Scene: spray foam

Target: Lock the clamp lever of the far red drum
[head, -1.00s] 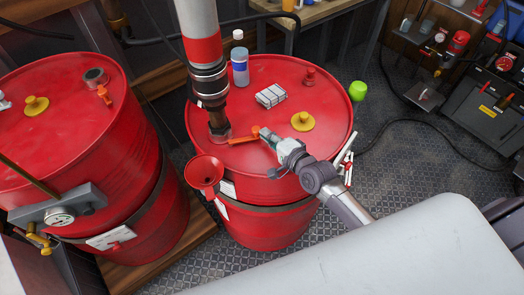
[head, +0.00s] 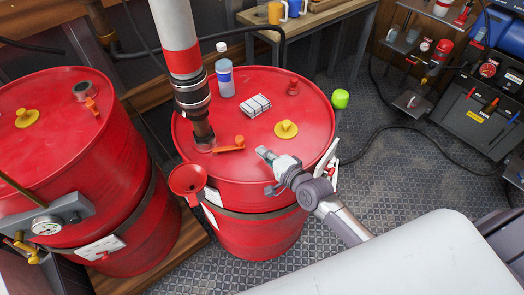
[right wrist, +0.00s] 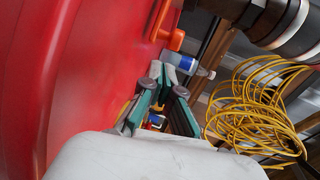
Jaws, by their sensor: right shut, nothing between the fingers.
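A red drum (head: 255,165) stands in the middle of the head view. An orange clamp lever (head: 230,149) lies on its top beside the foot of a pipe coupling (head: 203,130). Another orange lever (head: 91,105) shows on the left red drum (head: 60,130). My right gripper (head: 263,152) is shut and empty over the middle drum's near top, just right of the lever and apart from it. In the right wrist view, the shut fingers (right wrist: 163,78) point toward the orange lever (right wrist: 168,32). My left gripper is not in view.
On the middle drum's top are a bottle (head: 225,80), a wrapped block (head: 254,105), a yellow cap (head: 286,129) and a red cap (head: 292,87). A red funnel (head: 188,180) is at its left rim. A yellow cable coil (right wrist: 255,105) shows in the wrist view.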

